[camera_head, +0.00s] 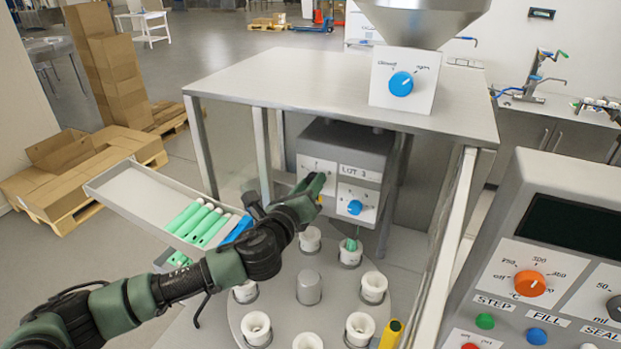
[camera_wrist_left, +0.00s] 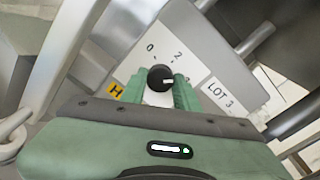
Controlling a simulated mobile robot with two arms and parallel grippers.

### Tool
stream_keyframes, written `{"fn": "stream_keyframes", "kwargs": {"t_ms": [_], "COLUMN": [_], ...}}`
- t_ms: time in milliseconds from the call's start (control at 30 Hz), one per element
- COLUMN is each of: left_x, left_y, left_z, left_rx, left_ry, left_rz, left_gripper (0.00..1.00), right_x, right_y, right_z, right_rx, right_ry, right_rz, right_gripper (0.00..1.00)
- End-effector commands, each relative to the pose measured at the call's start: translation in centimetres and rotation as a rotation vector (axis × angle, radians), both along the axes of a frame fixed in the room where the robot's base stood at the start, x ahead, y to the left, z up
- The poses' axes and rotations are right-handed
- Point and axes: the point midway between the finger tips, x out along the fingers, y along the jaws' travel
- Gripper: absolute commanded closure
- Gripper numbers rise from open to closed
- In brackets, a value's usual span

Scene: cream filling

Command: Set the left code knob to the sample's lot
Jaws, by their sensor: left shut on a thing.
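The grey coding unit (camera_head: 345,145) stands under the steel table and carries a "LOT 3" label (camera_head: 358,172), also in the left wrist view (camera_wrist_left: 217,93). Its left code knob (camera_wrist_left: 160,78) is black with a white mark pointing right in the wrist picture; "0" and "2" are printed above it. A yellow "H" tag (camera_wrist_left: 115,92) sits beside it. My left gripper (camera_wrist_left: 160,92) is shut on this knob, with a green finger on either side. In the head view my left gripper (camera_head: 316,190) hides the knob. The right knob (camera_head: 355,207) is blue. My right gripper is not in view.
A round carousel (camera_head: 285,320) with several white cups lies below the unit. A tray (camera_head: 125,185) of green tubes stands left. A control panel (camera_head: 570,240) fills the right side. A table leg (camera_head: 455,235) stands close right of the unit.

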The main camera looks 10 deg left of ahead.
Motion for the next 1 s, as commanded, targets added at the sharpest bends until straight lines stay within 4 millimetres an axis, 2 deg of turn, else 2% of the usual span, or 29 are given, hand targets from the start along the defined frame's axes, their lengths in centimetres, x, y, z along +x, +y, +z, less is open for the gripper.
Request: {"fn": "stream_keyframes", "kwargs": {"t_ms": [400, 1000], "left_x": [0.02, 0.02], "left_y": [0.05, 0.07], "left_z": [-0.12, -0.15], "left_rx": [0.251, 0.315], "left_ry": [-0.048, -0.060], "left_rz": [0.001, 0.001], "left_gripper": [1.00, 1.00], "right_x": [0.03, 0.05], "right_y": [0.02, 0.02], "right_z": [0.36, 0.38], "right_rx": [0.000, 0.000], "right_ry": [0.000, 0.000], "right_rz": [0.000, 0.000], "right_gripper": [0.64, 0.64]}}
